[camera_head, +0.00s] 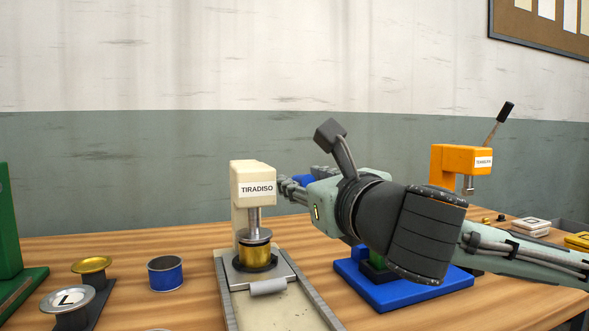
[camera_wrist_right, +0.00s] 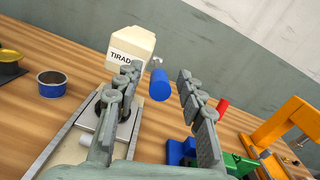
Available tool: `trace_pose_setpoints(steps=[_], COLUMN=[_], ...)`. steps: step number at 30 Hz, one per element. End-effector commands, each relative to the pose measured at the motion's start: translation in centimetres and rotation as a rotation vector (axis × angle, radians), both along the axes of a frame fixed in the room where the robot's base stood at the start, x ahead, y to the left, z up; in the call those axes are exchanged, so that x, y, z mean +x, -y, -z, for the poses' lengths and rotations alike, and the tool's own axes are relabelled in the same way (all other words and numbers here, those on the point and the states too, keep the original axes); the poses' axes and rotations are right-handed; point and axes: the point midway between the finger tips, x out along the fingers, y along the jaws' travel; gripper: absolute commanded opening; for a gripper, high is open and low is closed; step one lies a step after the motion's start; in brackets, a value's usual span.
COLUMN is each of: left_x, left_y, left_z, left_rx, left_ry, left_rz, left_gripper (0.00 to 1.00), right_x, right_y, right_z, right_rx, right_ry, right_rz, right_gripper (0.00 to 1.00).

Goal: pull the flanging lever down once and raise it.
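The cream press labelled TIRADISO (camera_head: 252,188) stands upright on the bench, its silver ram down over a gold cylinder (camera_head: 256,254). A lever with a blue handle (camera_wrist_right: 160,88) sticks out beside the press head on a short grey rod. I take it as the flanging lever. In the head view its blue handle (camera_head: 303,181) is mostly hidden by my right gripper (camera_head: 288,187). In the right wrist view my right gripper (camera_wrist_right: 158,74) is open, its fingers on either side of the blue handle with gaps showing. My left gripper is out of view.
An orange press (camera_head: 458,158) with a black-knobbed lever stands at the right. A blue base (camera_head: 370,291) with a green part lies under my right arm. A blue tin (camera_head: 165,274), gold and silver discs on stands, and a green machine (camera_head: 9,225) are left.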

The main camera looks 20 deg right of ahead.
Motion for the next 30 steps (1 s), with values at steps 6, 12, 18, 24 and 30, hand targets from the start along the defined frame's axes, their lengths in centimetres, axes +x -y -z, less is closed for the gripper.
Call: trace_pose_setpoints(steps=[6,12,18,24,30], left_x=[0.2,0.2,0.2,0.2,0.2], left_y=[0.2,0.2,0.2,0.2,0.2], left_z=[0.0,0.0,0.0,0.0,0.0], left_rx=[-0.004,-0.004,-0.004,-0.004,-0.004], left_ry=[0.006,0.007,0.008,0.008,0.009], left_rz=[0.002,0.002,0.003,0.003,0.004], left_gripper=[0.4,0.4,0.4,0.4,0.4], right_x=[3.4,4.3,4.4,4.4,4.4], right_y=[-0.2,-0.2,-0.3,-0.3,-0.3], right_z=[0.1,0.1,0.1,0.1,0.1], right_rx=[0.001,0.0,-0.001,-0.001,0.0], right_ry=[-0.002,0.0,0.0,0.0,0.0], right_rz=[0.002,0.002,0.002,0.001,0.001], right_gripper=[0.39,0.39,0.39,0.18,0.0])
